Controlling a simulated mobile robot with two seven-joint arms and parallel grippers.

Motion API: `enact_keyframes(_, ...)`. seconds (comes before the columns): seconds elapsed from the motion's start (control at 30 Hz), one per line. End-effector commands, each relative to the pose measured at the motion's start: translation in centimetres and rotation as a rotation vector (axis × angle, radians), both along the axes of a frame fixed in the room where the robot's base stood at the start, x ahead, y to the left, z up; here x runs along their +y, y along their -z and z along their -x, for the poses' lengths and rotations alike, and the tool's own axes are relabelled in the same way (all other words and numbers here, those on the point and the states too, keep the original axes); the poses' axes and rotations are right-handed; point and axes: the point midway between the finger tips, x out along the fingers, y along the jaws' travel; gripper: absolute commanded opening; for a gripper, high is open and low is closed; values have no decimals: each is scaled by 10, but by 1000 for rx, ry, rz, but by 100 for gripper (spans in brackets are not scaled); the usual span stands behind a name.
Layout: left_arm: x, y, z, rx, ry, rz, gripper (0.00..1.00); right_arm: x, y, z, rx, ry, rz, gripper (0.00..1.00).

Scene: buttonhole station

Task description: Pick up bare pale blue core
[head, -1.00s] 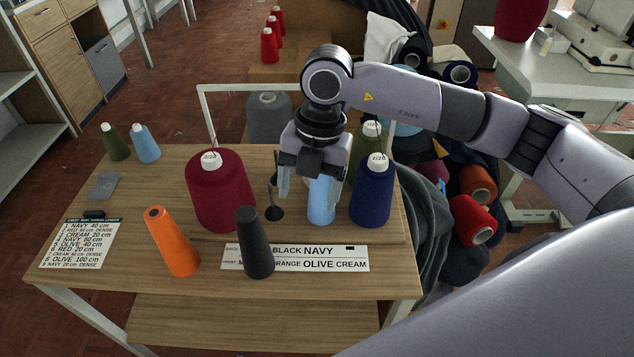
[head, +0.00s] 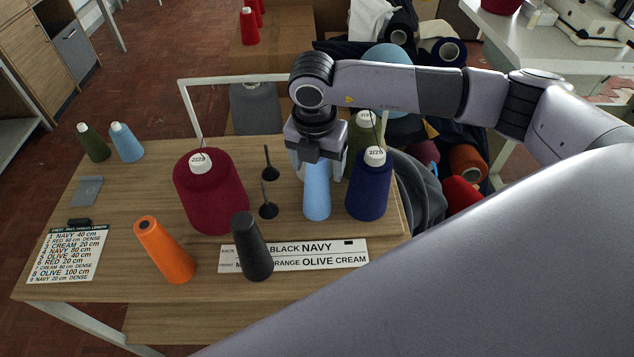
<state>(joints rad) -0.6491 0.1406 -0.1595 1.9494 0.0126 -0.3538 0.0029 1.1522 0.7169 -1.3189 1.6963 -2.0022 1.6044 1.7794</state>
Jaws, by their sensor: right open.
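The bare pale blue core (head: 317,197) is a plain cone standing upright on the wooden table, right of the middle. My right gripper (head: 318,172) is open and points down over it. One finger is on the left of the core's upper part and the other on its right. The gripper body hides the core's top. I cannot tell whether the fingers touch it. My left gripper is not in view.
The navy cone (head: 369,187) stands close on the right, with the olive cone (head: 362,137) behind. The crimson cone (head: 210,192) and two dark spindles (head: 268,207) are left. A black core (head: 252,247) and orange core (head: 164,250) stand in front. The table's left part has free room.

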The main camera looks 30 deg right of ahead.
Motion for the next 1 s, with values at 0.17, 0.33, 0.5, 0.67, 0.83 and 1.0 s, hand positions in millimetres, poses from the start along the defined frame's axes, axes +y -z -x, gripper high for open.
enact_keyframes(0.17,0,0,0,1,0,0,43,0,0,0,-1,-1,-1,72)
enact_keyframes(0.33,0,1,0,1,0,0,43,0,0,0,-1,-1,-1,16)
enact_keyframes(0.5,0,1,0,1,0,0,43,1,0,0,-1,-1,-1,4)
enact_keyframes(0.67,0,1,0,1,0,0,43,1,-2,0,-1,-1,-1,4)
enact_keyframes(0.83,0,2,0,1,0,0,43,1,-14,-1,-4,0,-2,4)
enact_keyframes(1.0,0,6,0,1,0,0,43,1,-44,-2,-7,0,-2,4)
